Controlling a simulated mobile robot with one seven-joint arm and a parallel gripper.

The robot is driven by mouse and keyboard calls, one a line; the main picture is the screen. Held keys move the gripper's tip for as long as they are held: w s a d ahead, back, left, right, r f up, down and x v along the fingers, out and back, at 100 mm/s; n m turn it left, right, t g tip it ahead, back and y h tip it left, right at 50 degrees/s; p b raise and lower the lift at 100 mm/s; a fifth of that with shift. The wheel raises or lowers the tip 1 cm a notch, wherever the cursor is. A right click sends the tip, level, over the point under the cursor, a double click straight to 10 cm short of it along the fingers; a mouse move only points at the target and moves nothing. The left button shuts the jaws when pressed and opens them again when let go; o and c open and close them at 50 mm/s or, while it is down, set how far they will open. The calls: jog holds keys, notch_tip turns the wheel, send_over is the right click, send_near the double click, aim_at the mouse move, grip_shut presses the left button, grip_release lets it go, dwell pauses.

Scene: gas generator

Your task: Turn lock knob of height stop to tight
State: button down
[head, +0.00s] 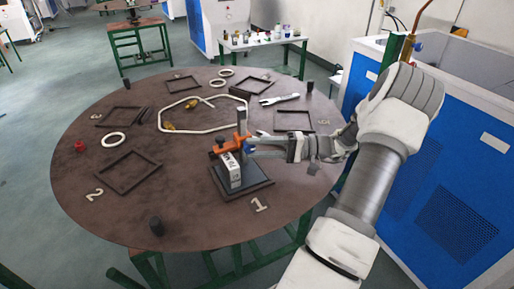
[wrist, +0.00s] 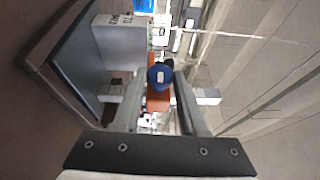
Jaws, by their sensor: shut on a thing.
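The height stop stands on a dark square base (head: 262,190) at the near right of the round table, by the number 1. It has an upright grey post (head: 242,121) and an orange bracket (head: 229,145). Its blue lock knob (wrist: 160,77) sits between my fingers in the wrist view. My gripper (head: 254,145) reaches in level from the right and is shut on the knob. In the head view my fingers largely cover the knob. A white block (head: 230,172) with dark lettering stands upright under the bracket, and it also shows in the wrist view (wrist: 119,20).
The round brown table (head: 85,190) carries dark square frames (head: 127,172), white rings (head: 113,139), a white bent tube loop (head: 160,117) and a wrench (head: 279,99). Short dark posts (head: 156,226) stand near its edge. A blue and white machine (head: 440,170) stands close on the right.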

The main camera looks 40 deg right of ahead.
jog(key=shift+c, duration=2.4)
grip_release()
jog(key=b+v, duration=0.1)
jog(key=v, duration=1.6)
jog(key=shift+s+d, duration=0.15)
jog(key=shift+d, duration=0.05)
